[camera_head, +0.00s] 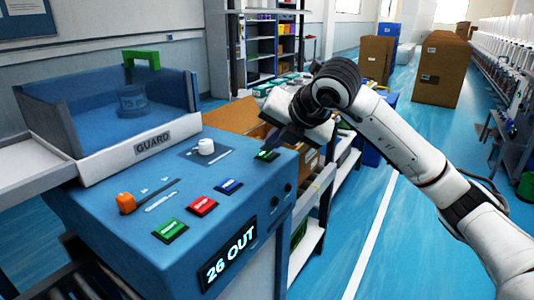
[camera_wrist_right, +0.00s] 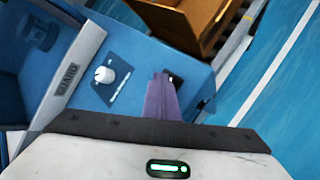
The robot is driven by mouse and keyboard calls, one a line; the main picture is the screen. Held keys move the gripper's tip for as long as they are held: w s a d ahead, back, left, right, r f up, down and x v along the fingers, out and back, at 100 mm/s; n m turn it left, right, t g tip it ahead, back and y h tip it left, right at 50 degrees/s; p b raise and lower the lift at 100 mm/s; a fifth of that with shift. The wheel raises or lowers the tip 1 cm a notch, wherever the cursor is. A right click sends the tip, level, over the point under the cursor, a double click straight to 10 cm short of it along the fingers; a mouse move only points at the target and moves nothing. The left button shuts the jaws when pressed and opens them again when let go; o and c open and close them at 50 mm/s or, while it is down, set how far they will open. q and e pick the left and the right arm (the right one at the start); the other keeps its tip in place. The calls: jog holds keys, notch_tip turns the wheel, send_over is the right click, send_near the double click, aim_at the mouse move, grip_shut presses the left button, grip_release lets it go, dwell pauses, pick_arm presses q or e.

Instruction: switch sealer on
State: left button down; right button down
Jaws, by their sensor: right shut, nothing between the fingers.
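The sealer is a blue machine (camera_head: 100,228) with a sloping control panel and a raised guard marked "GUARD". At the panel's far right corner is a small dark switch with a green face (camera_head: 266,155). In the wrist view a dark piece of this switch (camera_wrist_right: 176,78) shows beside the fingertips, and the fingers hide the rest. My right gripper (camera_head: 272,145) is shut and empty, pointing down at the switch from just above. It also shows in the wrist view (camera_wrist_right: 162,76). I cannot tell whether the tips touch the switch. My left gripper is out of view.
The panel also bears a white knob (camera_head: 206,146), an orange slider (camera_head: 125,203), and green (camera_head: 170,230), red (camera_head: 201,206) and blue (camera_head: 228,186) buttons. A "26 OUT" display (camera_head: 230,257) is on the front. An open cardboard box (camera_head: 232,117) stands behind.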

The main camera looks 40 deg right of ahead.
aim_at(270, 157)
jog(key=shift+r, duration=0.5)
jog(key=shift+p, duration=0.3)
notch_tip(270, 157, up, 6)
jog(key=p, duration=0.4)
dwell(2.3)
